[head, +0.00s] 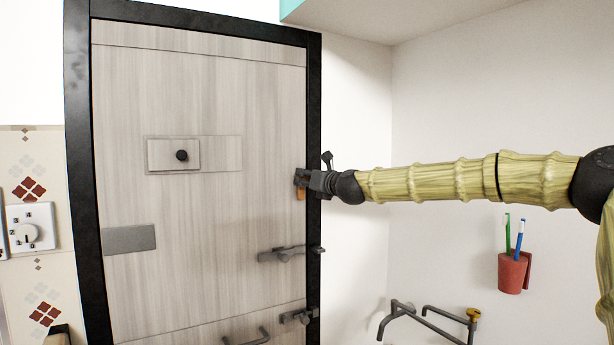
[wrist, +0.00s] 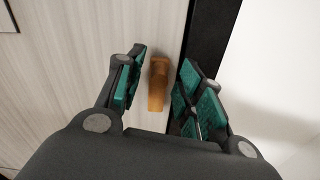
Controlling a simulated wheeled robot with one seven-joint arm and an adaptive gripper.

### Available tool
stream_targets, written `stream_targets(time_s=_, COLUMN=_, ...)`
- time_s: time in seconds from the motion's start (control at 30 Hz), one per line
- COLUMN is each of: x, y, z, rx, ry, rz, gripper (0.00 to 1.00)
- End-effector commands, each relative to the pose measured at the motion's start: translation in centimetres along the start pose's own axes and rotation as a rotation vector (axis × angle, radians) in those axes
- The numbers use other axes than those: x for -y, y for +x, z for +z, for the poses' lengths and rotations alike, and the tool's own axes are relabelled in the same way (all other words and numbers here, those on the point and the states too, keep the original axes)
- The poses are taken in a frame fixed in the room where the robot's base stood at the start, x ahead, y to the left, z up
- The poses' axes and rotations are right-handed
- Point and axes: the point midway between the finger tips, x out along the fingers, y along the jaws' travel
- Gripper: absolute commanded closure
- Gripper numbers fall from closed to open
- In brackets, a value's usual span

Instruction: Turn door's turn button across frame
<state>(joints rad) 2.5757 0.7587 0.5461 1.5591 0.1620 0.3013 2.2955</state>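The pale wood-grain door (head: 200,220) stands in a black frame (head: 313,100) and looks closed. The turn button is an orange-brown wooden piece (wrist: 158,84) near the door's right edge. In the wrist view it points along the door edge, beside the black frame, not across it. In the head view only a bit of the turn button (head: 301,193) shows below my gripper (head: 302,178). In the wrist view my gripper (wrist: 160,88) is open, with its green-padded fingers on either side of the turn button. Gaps show between the button and both pads.
Below on the door are a grey lever latch (head: 285,254), a smaller latch (head: 298,316) and a handle (head: 250,338). A small sliding panel with a black knob (head: 182,155) is mid-door. A red toothbrush cup (head: 513,273) and a tap (head: 430,315) lie right, below my arm.

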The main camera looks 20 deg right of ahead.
Motion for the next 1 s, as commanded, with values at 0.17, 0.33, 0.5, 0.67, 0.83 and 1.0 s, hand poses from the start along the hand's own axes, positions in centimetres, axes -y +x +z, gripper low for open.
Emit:
stream_targets(time_s=0.17, x=0.00, y=0.80, z=0.03, rx=0.000, ry=0.000, rz=0.000, gripper=0.63)
stream_targets(time_s=0.33, x=-0.03, y=0.94, z=0.00, rx=0.000, ry=0.000, rz=0.000, gripper=0.63)
stream_targets(time_s=0.5, x=-0.01, y=0.93, z=-0.03, rx=0.000, ry=0.000, rz=0.000, gripper=0.65)
stream_targets(time_s=0.67, x=-0.01, y=0.92, z=-0.03, rx=0.000, ry=0.000, rz=0.000, gripper=0.94)
stream_targets(time_s=0.83, x=-0.01, y=0.92, z=-0.06, rx=-0.001, ry=0.000, rz=0.000, gripper=1.00)
stream_targets(time_s=1.0, x=-0.08, y=0.99, z=-0.19, rx=-0.001, ry=0.005, rz=0.002, gripper=1.00)
